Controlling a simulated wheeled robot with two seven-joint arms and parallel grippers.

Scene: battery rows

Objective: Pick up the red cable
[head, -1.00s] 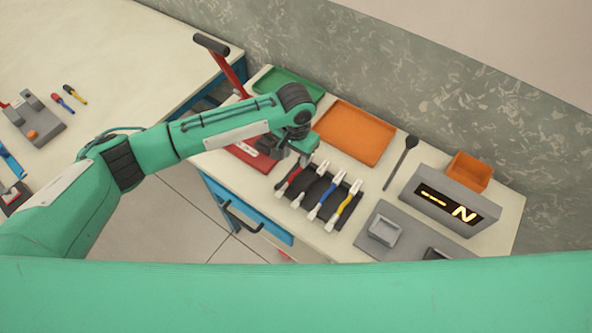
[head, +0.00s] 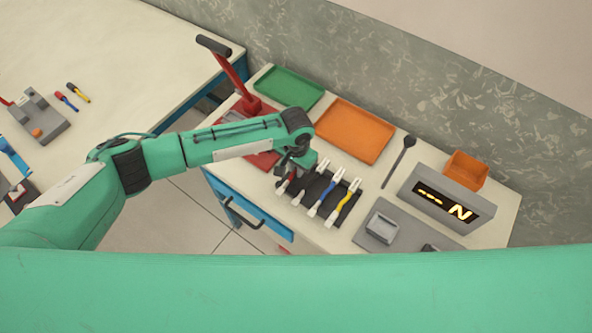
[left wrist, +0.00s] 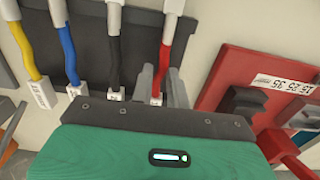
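The red cable (left wrist: 166,42) lies in a black holder (left wrist: 198,45) at the end of a row of cables. My left gripper (left wrist: 160,88) is open in the left wrist view, with one finger on each side of the cable near its white end plug. I see a gap beside the cable, so the fingers do not look closed on it. In the head view my left gripper (head: 293,170) is over the holder and hides most of the red cable. My right gripper is not in view.
A black cable (left wrist: 114,45) lies beside the red one, then blue (left wrist: 67,45) and yellow (left wrist: 24,50) cables. A red press (head: 250,103) stands left of the holder. Green (head: 290,87) and orange (head: 355,130) trays lie behind. A display box (head: 440,207) is at right.

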